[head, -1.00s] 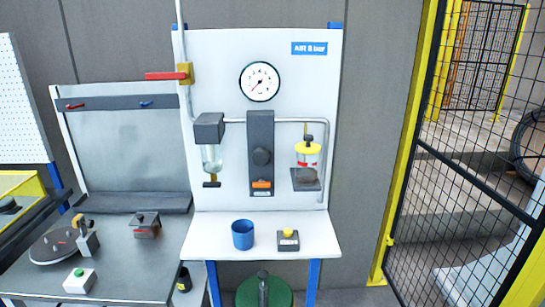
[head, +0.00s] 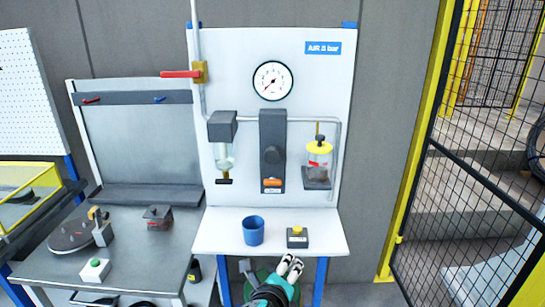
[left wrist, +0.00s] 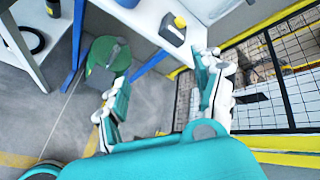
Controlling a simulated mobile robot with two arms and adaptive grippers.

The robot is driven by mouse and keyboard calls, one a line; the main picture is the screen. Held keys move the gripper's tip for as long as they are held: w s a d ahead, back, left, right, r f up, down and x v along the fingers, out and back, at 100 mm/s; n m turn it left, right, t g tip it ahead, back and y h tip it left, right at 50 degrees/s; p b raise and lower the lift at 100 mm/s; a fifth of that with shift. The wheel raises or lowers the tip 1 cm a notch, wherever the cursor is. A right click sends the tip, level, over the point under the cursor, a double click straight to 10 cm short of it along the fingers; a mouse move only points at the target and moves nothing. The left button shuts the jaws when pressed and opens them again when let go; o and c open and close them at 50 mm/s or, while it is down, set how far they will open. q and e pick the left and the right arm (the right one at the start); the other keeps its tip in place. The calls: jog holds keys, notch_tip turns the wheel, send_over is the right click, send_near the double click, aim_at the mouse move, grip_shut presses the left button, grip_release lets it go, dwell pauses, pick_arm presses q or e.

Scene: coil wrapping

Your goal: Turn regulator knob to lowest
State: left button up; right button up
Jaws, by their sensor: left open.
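My left gripper (head: 290,264) is low in the head view, below the shelf's front edge and well below the knob. In the left wrist view my left gripper (left wrist: 163,92) has its two white and teal fingers spread wide with nothing between them. The knob is not seen in that view.
A blue cup (head: 253,230) and a grey box with a yellow button (head: 297,237) stand on the white shelf (head: 220,235). A red-handled valve (head: 182,74) is at upper left. A green drum (left wrist: 107,56) stands under the shelf. A yellow-framed mesh fence (head: 425,130) is at the right.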

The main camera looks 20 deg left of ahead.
pick_arm(q)
jog(key=w+a+r+m+t+y, duration=0.2)
jog(key=w+r+m+t, duration=0.1)
jog(key=w+r+m, duration=0.4)
jog(key=m+t+y, duration=0.2)
jog(key=m+t, duration=0.1)
jog(key=m, duration=0.2)
send_near(272, 157)
jog(key=p+x, duration=0.2)
jog(key=x, duration=0.2)
jog(key=p+x, duration=0.3)
jog(key=x, duration=0.1)
jog(key=shift+w+r, duration=0.25)
jog(key=shift+w+a+f+h, duration=0.1)
jog(key=shift+w+a+h, duration=0.15)
jog(key=shift+w, duration=0.4)
jog(key=shift+c, duration=0.2)
jog(key=shift+d, duration=0.1)
jog(key=c, duration=1.1)
jog(key=shift+n, duration=0.3)
jog(key=shift+c, duration=0.2)
jog(key=shift+f, duration=0.1)
